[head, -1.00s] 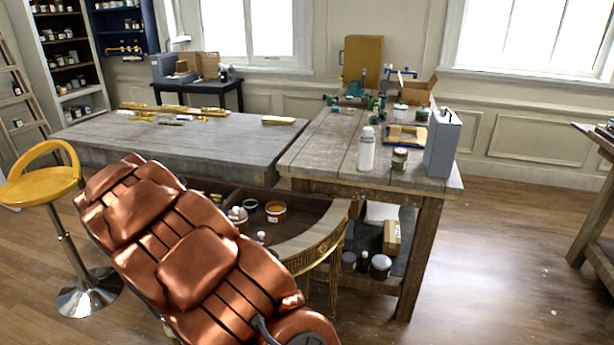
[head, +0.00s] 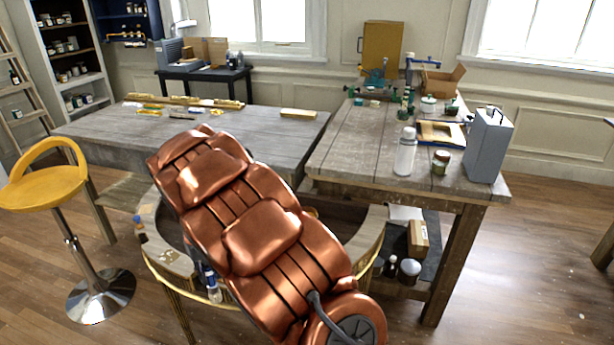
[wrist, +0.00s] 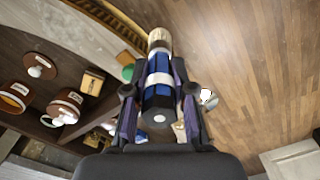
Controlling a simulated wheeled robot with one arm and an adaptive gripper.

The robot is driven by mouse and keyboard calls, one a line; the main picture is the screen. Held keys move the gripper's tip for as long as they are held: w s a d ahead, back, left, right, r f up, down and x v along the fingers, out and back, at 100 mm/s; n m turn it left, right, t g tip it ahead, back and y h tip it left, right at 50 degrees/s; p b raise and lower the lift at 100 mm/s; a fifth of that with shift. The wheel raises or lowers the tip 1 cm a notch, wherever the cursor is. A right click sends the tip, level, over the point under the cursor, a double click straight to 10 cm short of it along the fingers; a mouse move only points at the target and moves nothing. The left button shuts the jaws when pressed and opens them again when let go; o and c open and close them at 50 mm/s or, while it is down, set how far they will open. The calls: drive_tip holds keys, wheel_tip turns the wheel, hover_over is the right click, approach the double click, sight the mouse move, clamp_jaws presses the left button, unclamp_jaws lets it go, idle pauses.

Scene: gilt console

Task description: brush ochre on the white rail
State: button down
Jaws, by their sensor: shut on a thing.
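My gripper (wrist: 160,105) is shut on a blue cylindrical tool with white bands (wrist: 158,88). Its far end is pale tan and looks like short bristles. I cannot tell whether that end carries paint. In the wrist view the tip overlaps the outer edge of the gilt console, and contact cannot be told. The console has a curved pale top rail (wrist: 85,32) with gold carved trim (wrist: 112,22) beside it; the rail also shows in the head view (head: 168,256).
Lidded jars (wrist: 66,104) stand left in the wrist view. Wooden benches (head: 240,128) stand behind the console, holding a white bottle (head: 405,155) and a grey can (head: 488,147). A yellow stool (head: 45,188) is left. Bare floor (head: 530,270) lies right.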

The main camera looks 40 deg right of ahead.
sight(207, 264)
wheel_tip(207, 264, up, 3)
drive_tip(key=shift+r+p, duration=0.15)
drive_tip(key=shift+p, duration=0.85)
drive_tip(key=shift+y, duration=0.3)
